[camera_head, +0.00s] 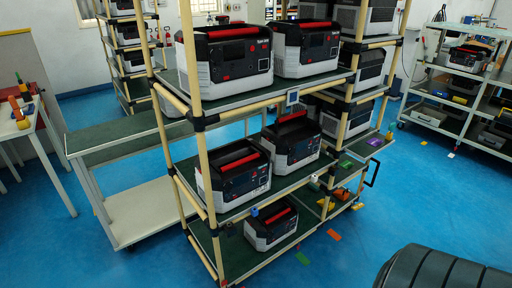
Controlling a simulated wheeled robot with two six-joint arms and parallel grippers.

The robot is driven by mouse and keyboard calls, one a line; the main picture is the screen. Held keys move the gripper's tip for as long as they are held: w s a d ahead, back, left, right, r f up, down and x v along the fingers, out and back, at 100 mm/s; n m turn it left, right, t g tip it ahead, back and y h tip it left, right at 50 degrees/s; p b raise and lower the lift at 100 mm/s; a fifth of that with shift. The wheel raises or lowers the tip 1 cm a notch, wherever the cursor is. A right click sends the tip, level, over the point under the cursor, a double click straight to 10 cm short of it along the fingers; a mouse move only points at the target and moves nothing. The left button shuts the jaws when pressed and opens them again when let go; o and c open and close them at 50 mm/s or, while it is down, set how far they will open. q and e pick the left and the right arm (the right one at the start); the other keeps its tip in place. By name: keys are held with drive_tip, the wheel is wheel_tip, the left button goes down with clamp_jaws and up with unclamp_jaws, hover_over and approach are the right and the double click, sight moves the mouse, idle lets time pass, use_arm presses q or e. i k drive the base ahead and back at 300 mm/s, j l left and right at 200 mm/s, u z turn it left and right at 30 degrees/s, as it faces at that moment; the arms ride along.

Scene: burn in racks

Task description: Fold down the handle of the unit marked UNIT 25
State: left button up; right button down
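Several white and black units with handles stand on a tan-pipe rack. Two are on the upper shelf: the left unit (228,58) and the right unit (304,48), both with red handles lying along their tops. On the middle shelf are a left unit (234,180) with a red handle (236,161) and a right unit (293,140) with a dark top. A lower unit (270,224) is partly hidden under the shelf above. The unit markings are too small to read, so I cannot tell which is UNIT 25. Neither of my grippers is in view.
A bench with a lower white shelf (147,211) adjoins the rack's left. A white table (12,118) stands at far left, and another loaded rack (430,116) at right. A large black ribbed object (440,268) fills the lower right corner. Blue floor (400,205) is open right of the rack.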

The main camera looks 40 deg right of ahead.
sight(304, 112)
drive_tip(key=z, duration=1.5)
drive_tip(key=j+z, duration=0.15)
drive_tip(key=z, duration=0.25)
drive_tip(key=i+j+z, duration=0.1)
drive_tip(key=z, duration=0.35)
drive_tip(key=j+z, duration=0.4)
drive_tip(key=j, duration=0.8)
drive_tip(key=j+z, duration=0.4)
drive_tip(key=j, duration=0.85)
drive_tip(key=k, duration=0.05)
